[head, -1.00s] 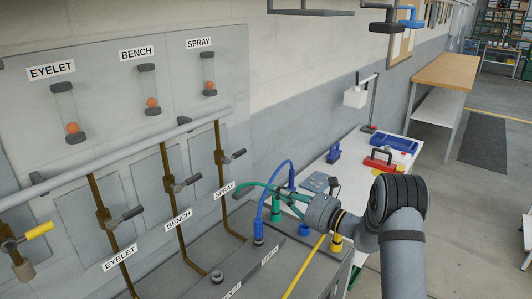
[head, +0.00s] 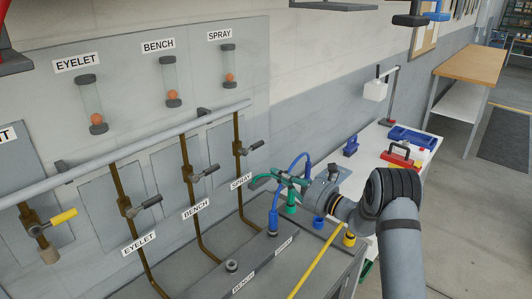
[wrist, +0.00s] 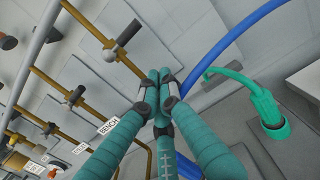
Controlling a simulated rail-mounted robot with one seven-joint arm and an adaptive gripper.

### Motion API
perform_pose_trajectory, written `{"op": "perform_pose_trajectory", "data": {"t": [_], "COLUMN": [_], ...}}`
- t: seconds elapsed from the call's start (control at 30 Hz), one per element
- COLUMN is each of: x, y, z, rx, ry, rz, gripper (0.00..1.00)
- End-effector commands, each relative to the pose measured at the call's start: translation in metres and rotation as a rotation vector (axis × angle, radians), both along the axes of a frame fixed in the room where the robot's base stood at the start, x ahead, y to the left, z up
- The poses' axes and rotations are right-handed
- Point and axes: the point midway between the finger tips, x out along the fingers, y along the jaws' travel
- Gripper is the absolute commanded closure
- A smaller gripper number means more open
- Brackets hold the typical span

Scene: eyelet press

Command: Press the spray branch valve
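The spray branch valve (head: 250,147) is a dark grey lever on a brown vertical pipe, above the lower SPRAY label (head: 241,182). In the wrist view, a brown pipe with a grey-handled valve (wrist: 122,45) lies up and left of the fingertips; it looks like the same valve. My gripper (head: 281,174) is right of and below the valve in the head view, apart from it. In the wrist view, its teal fingers (wrist: 160,76) meet at the tips, with nothing seen between them.
The bench valve (head: 203,173) and eyelet valve (head: 145,206) are on neighbouring pipes to the left. A yellow lever (head: 62,217) is farther left. A green coupling (wrist: 274,122) and a blue hose (wrist: 225,50) are close to my fingers. A white table (head: 382,139) stands behind.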

Motion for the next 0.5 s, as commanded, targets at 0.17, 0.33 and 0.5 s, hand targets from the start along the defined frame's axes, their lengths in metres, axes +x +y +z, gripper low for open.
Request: {"op": "perform_pose_trajectory", "data": {"t": [0.17,0.33,0.5], "x": [0.023,0.030,0.032], "y": [0.031,0.039,0.041], "z": [0.006,0.028,0.040], "rx": [0.001,0.000,0.000], "ry": [-0.001,-0.001,0.000], "rz": [0.002,-0.001,0.000], "gripper": [1.00,1.00,1.00]}}
